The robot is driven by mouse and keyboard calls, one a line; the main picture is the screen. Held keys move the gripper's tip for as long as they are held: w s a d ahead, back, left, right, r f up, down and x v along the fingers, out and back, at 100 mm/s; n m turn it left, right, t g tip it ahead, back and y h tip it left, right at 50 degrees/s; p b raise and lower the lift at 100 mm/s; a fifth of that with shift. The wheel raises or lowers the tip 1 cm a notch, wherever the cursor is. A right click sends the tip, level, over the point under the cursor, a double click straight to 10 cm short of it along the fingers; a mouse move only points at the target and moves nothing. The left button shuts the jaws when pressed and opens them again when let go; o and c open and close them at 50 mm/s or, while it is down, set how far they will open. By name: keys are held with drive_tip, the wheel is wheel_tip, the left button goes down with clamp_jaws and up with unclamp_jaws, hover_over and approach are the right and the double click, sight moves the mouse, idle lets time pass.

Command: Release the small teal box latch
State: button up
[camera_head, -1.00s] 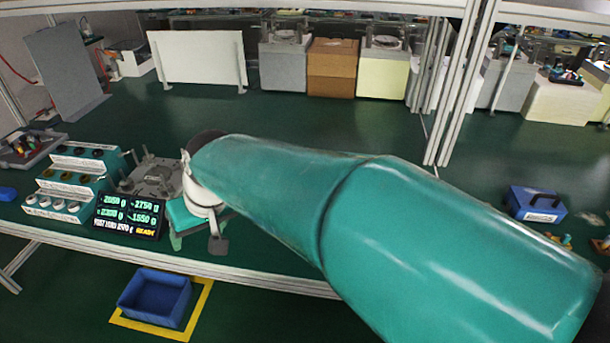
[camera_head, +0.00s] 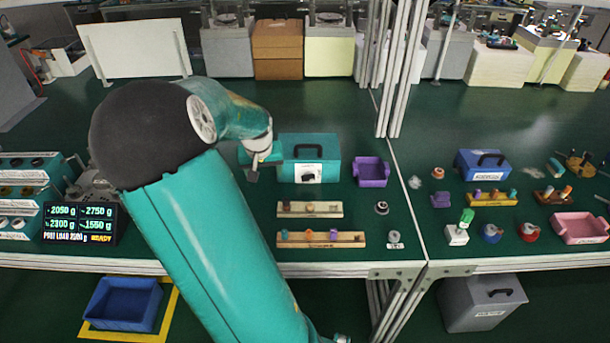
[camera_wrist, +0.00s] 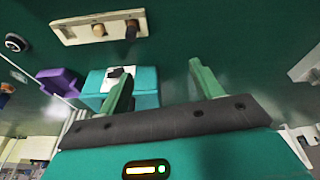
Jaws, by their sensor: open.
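The teal box (camera_head: 309,150) stands on the green bench in the head view, with a black handle or latch (camera_head: 308,177) on a white plate on its front face. My gripper (camera_head: 258,165) is just left of the box, its fingers pointing down, apart from the latch as far as I can see. In the wrist view the two green fingers of my gripper (camera_wrist: 158,80) are spread with nothing between them. The teal box (camera_wrist: 146,80) shows behind the left finger, and its white plate with the dark latch (camera_wrist: 117,75) is beside that finger.
A purple bin (camera_head: 371,172) stands right of the box. Two wooden peg strips (camera_head: 310,209) lie in front of it. A readout screen (camera_head: 80,223) and teal rack (camera_head: 18,200) are at left. A blue box (camera_head: 484,164) stands farther right. Bench behind the teal box is clear.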

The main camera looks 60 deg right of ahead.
sight(308, 177)
drive_tip(key=s+d+m+g+h, duration=0.15)
drive_tip(key=s+d, duration=0.35)
drive_tip(key=d, duration=0.5)
drive_tip(key=shift+n+g+h, duration=0.25)
drive_tip(key=shift+h, duration=0.1)
drive_tip(key=x, duration=1.3)
drive_tip(key=shift+f, duration=0.35)
drive_tip(key=c, duration=1)
